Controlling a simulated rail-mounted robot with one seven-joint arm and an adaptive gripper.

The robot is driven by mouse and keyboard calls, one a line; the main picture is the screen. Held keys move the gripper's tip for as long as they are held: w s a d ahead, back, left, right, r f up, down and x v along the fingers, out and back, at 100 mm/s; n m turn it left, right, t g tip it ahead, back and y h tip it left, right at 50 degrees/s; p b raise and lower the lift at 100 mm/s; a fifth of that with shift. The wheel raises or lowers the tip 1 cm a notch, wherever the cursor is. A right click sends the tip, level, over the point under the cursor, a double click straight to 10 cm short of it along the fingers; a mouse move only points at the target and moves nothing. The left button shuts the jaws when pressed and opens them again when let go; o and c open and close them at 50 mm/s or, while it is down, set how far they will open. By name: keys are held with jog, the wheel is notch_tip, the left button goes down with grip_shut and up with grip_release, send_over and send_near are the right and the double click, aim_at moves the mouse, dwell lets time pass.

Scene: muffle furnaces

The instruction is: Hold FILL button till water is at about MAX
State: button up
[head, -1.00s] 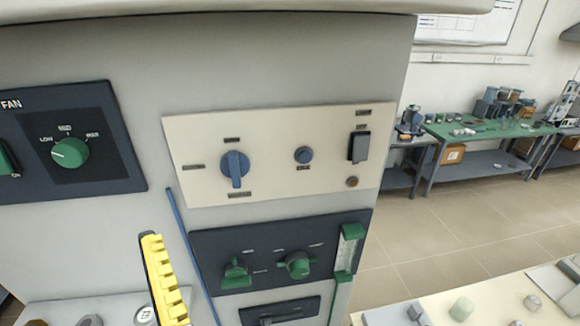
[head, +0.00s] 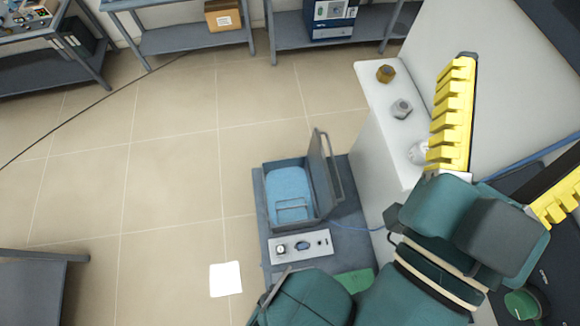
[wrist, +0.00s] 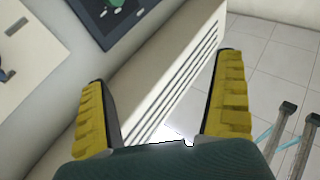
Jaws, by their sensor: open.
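An open grey water bath (head: 300,195) with blue water (head: 288,190) inside stands low on a grey stand in the head view. Its lid is raised on the right side. In the wrist view my gripper (wrist: 160,72) is open and empty.
A white ledge (head: 385,130) with several fittings lies between the bath and my gripper. In the wrist view a vented cabinet side (wrist: 175,75) lies beyond the fingers, with a dark panel (wrist: 110,25) at upper left. The tiled floor (head: 170,170) left of the bath is mostly clear.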

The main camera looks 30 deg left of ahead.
grip_shut()
dwell(1.4)
